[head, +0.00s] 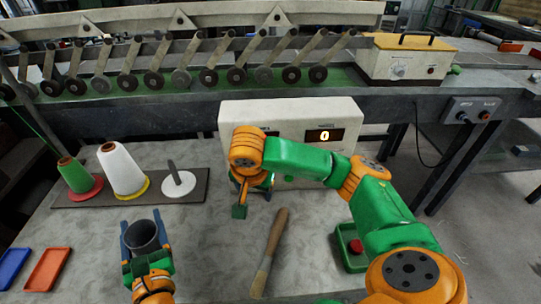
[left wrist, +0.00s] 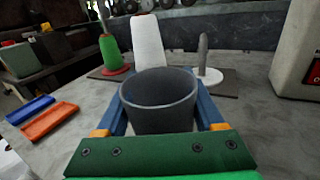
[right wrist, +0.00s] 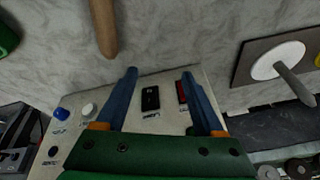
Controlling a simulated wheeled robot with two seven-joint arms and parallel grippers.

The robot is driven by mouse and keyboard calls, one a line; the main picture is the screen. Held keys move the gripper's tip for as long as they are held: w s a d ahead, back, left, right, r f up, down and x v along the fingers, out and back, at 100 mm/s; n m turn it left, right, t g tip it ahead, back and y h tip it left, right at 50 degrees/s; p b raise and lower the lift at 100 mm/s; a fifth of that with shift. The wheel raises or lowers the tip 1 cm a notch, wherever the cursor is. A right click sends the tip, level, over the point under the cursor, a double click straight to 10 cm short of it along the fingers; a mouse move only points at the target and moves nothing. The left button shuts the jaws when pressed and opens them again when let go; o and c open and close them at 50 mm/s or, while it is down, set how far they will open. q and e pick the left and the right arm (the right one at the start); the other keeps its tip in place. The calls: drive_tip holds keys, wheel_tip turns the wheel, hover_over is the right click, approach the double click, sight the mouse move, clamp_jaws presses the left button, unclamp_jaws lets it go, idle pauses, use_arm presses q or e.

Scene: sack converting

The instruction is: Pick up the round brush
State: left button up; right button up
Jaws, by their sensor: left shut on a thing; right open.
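The round brush (head: 269,251) appears to be the long piece with a brown wooden handle and a paler lower part, lying on the grey table; I cannot make out bristles. Its handle (right wrist: 103,26) shows at the top of the right wrist view, outside the fingers. My right gripper (head: 252,186) is open and empty, beyond and left of the handle's upper end, in front of the white box. My left gripper (head: 145,240) is shut on a dark grey cup (head: 142,235), which is upright between its fingers, also in the left wrist view (left wrist: 160,103).
The white box (head: 235,112) with a display stands behind. A dark board (head: 75,195) holds two thread cones and a bare spindle at the left. Orange (head: 48,270) and blue (head: 12,266) trays lie far left. A green box with a red button (head: 350,245) is right of the brush.

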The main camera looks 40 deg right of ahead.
sight(278, 226)
drive_tip(key=s+r+g+y, duration=0.2)
drive_tip(key=s+r+g, duration=0.1)
drive_tip(key=s+r, duration=0.35)
drive_tip(key=shift+y, duration=0.3)
drive_tip(key=f, duration=0.8)
drive_tip(key=s+f, duration=0.1)
drive_tip(key=f, duration=0.3)
drive_tip(key=shift+s+d, duration=0.1)
drive_tip(key=shift+d, duration=0.25)
clamp_jaws()
